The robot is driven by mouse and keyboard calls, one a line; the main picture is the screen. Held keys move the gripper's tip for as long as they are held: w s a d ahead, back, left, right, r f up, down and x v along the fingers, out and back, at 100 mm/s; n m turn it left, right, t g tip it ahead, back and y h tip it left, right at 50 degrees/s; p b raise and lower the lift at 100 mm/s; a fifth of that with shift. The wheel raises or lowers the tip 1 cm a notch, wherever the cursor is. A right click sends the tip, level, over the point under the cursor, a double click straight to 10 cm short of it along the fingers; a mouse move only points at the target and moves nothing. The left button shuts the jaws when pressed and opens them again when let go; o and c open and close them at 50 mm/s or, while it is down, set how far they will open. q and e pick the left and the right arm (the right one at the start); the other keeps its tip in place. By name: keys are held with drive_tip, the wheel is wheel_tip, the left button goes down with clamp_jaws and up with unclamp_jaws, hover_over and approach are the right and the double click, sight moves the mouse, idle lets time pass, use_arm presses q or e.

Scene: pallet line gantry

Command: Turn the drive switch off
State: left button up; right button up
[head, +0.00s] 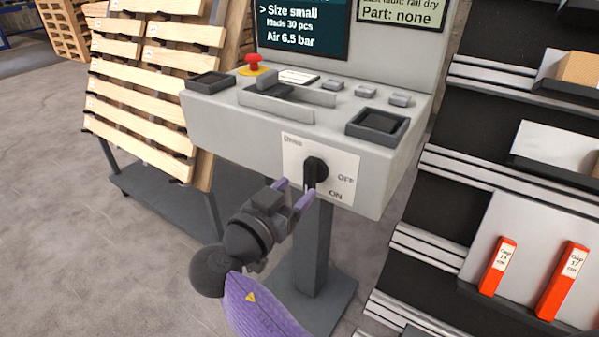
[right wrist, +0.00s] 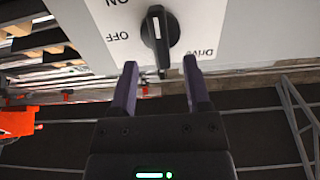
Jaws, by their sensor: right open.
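The drive switch (head: 315,171) is a black rotary knob on a white label plate (head: 342,190) on the front of the grey console. OFF is printed to its right, ON at lower right. The knob's handle stands near upright. In the right wrist view, turned upside down, the knob (right wrist: 159,38) carries a pale line pointing up, nearer ON than OFF. My right gripper (head: 294,190) is open just below left of the knob. In its wrist view the fingertips (right wrist: 160,64) stand either side of the knob's near end; contact is unclear. My left gripper is out of view.
The console (head: 230,125) has a red emergency button (head: 253,64), several grey buttons, dark trays and a screen (head: 302,28) above. A rack of wooden slats (head: 150,90) stands left. Shelves with orange boxes (head: 563,280) stand close on the right. Floor at lower left is clear.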

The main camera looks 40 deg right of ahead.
sight(306, 180)
drive_tip(key=b+x, duration=0.1)
drive_tip(key=x, duration=0.4)
drive_tip(key=shift+w+d, duration=0.15)
drive_tip(key=shift+d, duration=0.1)
drive_tip(key=shift+f, duration=0.1)
clamp_jaws()
